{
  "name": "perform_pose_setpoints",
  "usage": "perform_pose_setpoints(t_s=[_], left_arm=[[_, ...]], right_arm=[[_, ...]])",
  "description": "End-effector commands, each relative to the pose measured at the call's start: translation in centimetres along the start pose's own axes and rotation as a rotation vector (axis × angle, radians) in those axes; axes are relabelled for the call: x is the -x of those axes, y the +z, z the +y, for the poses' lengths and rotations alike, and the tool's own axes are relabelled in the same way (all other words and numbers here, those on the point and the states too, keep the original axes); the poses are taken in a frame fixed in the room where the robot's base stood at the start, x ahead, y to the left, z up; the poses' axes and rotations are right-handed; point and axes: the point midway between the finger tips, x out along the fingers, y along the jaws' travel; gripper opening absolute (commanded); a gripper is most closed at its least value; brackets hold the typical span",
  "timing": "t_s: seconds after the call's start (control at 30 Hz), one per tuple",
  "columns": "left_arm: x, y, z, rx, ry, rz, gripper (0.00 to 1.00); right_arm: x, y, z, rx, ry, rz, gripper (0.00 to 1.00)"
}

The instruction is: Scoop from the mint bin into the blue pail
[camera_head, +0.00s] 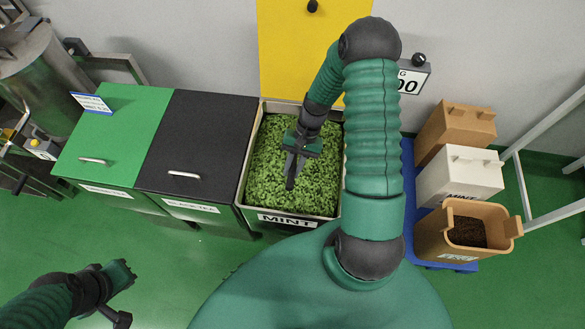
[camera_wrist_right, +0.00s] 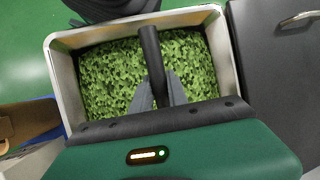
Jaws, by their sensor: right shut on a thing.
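The mint bin (camera_head: 332,203) is an open metal-walled bin labelled MINT, full of green leaves (camera_head: 265,165). It also fills the middle of the right wrist view (camera_wrist_right: 55,90). My right gripper (camera_head: 292,166) is over the leaves, shut on a black rod-like handle (camera_wrist_right: 152,60). In the head view the dark handle (camera_head: 290,183) points down toward the leaves. I see no scoop bowl, and cannot tell whether the handle touches the leaves. My left gripper (camera_head: 122,275) is low at the left, away from the bins; its jaw state is unclear. I cannot make out a blue pail.
A black-lidded bin (camera_head: 200,135) and a green-lidded bin (camera_head: 115,140) stand left of the mint bin. On the right, a blue base (camera_head: 408,160) carries a brown box (camera_head: 455,128), a white MINT box (camera_head: 460,175) and an open tan tub (camera_head: 435,240) with dark contents.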

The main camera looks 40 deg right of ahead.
Motion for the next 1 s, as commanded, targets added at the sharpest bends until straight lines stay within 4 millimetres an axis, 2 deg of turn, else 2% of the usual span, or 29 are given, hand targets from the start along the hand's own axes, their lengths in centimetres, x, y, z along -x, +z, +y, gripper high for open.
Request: perform_pose_setpoints(t_s=[0.03, 0.6, 0.8, 1.0], left_arm=[[1.8, -0.4, 0.0, 0.000, 0.000, 0.000, 0.00], [10.6, -2.5, 0.0, 0.000, 0.000, 0.000, 0.00], [11.7, -2.8, 0.0, 0.000, 0.000, 0.000, 0.00], [11.6, -2.7, 0.0, 0.000, 0.000, 0.000, 0.00]], right_arm=[[1.7, 0.7, -0.4, 0.000, 0.000, 0.001, 0.00], [11.1, 4.9, -2.8, 0.000, 0.000, 0.001, 0.00], [12.3, 5.4, -3.1, 0.000, 0.000, 0.001, 0.00], [12.3, 5.4, -3.1, 0.000, 0.000, 0.000, 0.00]])
